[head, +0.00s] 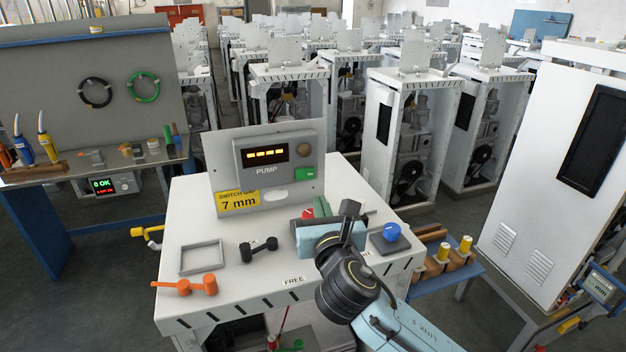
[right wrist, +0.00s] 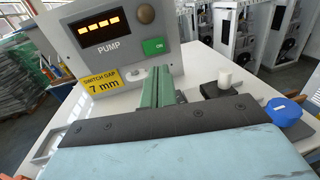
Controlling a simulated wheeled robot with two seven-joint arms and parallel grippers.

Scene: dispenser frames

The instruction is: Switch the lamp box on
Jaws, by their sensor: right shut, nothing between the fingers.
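A grey box marked PUMP (head: 266,158) stands at the back of the white bench top. Its display (head: 265,153) shows lit amber segments, and a green button (head: 305,173) marked ON sits at its lower right. In the right wrist view the box (right wrist: 115,45) and the green ON button (right wrist: 154,47) show too. No box marked as a lamp is readable. My right gripper (head: 320,206) is shut and empty, in front of the box's right half; its green fingers (right wrist: 160,78) point toward the box, below the button in the wrist view. My left gripper is not in view.
A yellow sign (head: 238,200) reads SWITCH GAP 7 mm. A grey frame (head: 201,257), a black dumbbell-shaped piece (head: 258,249) and an orange one (head: 186,286) lie on the left. A blue knob (head: 391,232) on a dark base stands right of my gripper. White cabinets (head: 408,135) stand behind.

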